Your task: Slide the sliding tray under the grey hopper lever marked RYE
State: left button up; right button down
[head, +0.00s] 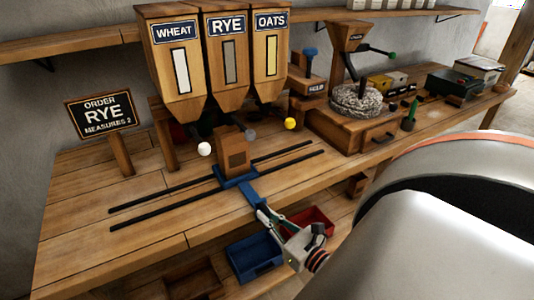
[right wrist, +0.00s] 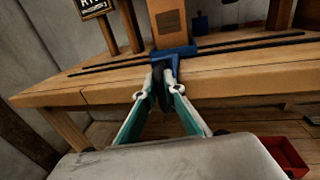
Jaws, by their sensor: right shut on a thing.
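The sliding tray (head: 238,181) is blue and carries an upright wooden box (head: 233,157). It sits on two dark rails and also shows in the right wrist view (right wrist: 174,53). In the head view the box stands below the RYE hopper (head: 228,75), between the white lever knob (head: 204,149) and the grey lever knob (head: 250,135). The grey knob is just right of the box top; exact depth alignment cannot be told. My right gripper (head: 262,212) is shut on the tray's blue handle (head: 250,189); its fingers close there in the wrist view (right wrist: 165,78). My left gripper is out of view.
The rails (head: 150,217) run left and right of the tray, clear on both sides. A yellow knob (head: 290,124) is at the OATS hopper. An ORDER sign (head: 103,114) reads RYE, MEASURES 2. A stone mill (head: 356,100) stands right. Blue (head: 254,256) and red bins sit below.

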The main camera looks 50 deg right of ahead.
jog(key=c, duration=2.4)
grip_release()
jog(key=s, duration=0.8)
jog(key=s+a, duration=0.1)
jog(key=s, duration=0.3)
